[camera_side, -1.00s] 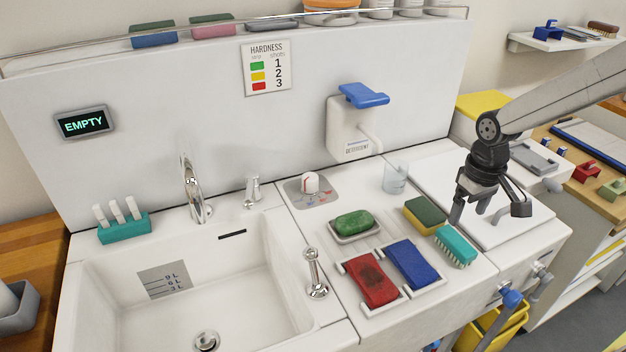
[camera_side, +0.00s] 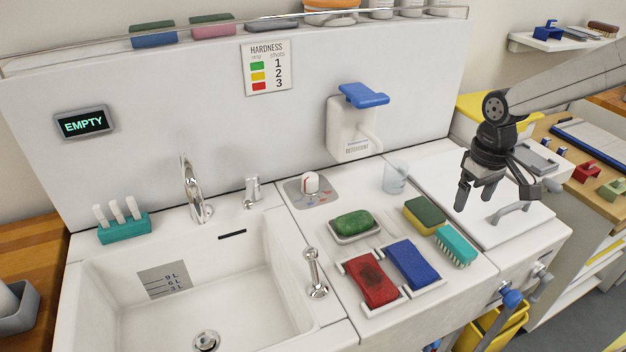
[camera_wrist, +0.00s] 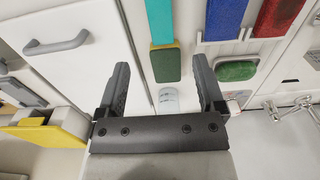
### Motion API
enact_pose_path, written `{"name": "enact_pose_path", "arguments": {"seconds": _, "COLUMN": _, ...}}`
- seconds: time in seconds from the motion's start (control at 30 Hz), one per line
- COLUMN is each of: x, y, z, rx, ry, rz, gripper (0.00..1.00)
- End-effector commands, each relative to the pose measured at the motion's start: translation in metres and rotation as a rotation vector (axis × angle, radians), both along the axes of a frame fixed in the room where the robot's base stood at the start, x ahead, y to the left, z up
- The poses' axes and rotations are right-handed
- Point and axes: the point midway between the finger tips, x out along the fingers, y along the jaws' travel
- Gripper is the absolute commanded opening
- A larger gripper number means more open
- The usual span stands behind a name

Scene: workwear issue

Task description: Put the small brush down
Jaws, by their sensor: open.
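The small brush (camera_side: 456,245) has a teal back and pale bristles. It lies on the white counter at the right of the sponge, and in the wrist view its teal back (camera_wrist: 160,22) shows at the top. My gripper (camera_side: 496,202) is open and empty, raised above the white lidded panel to the right of the brush and apart from it. In the wrist view the two dark fingers (camera_wrist: 162,84) stand wide apart with nothing held between them.
A green and yellow sponge (camera_side: 425,215) lies beside the brush. A red cloth (camera_side: 371,280) and a blue cloth (camera_side: 412,264) lie in a white rack, near green soap (camera_side: 353,224). A clear cup (camera_side: 395,177) stands behind. The panel with a grey handle (camera_side: 510,212) is otherwise clear.

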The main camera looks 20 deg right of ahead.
Motion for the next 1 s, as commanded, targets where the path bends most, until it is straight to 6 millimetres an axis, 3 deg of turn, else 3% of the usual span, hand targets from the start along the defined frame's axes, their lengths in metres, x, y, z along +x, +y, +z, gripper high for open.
{"name": "enact_pose_path", "arguments": {"seconds": 0.27, "x": -0.021, "y": 0.001, "z": -0.012, "rx": 0.000, "ry": -0.053, "rz": 0.000, "gripper": 0.87}}
{"name": "enact_pose_path", "arguments": {"seconds": 0.7, "x": -0.084, "y": 0.002, "z": -0.044, "rx": 0.000, "ry": -0.216, "rz": 0.000, "gripper": 0.87}}
{"name": "enact_pose_path", "arguments": {"seconds": 1.0, "x": -0.090, "y": 0.002, "z": -0.047, "rx": 0.000, "ry": -0.233, "rz": 0.000, "gripper": 0.87}}
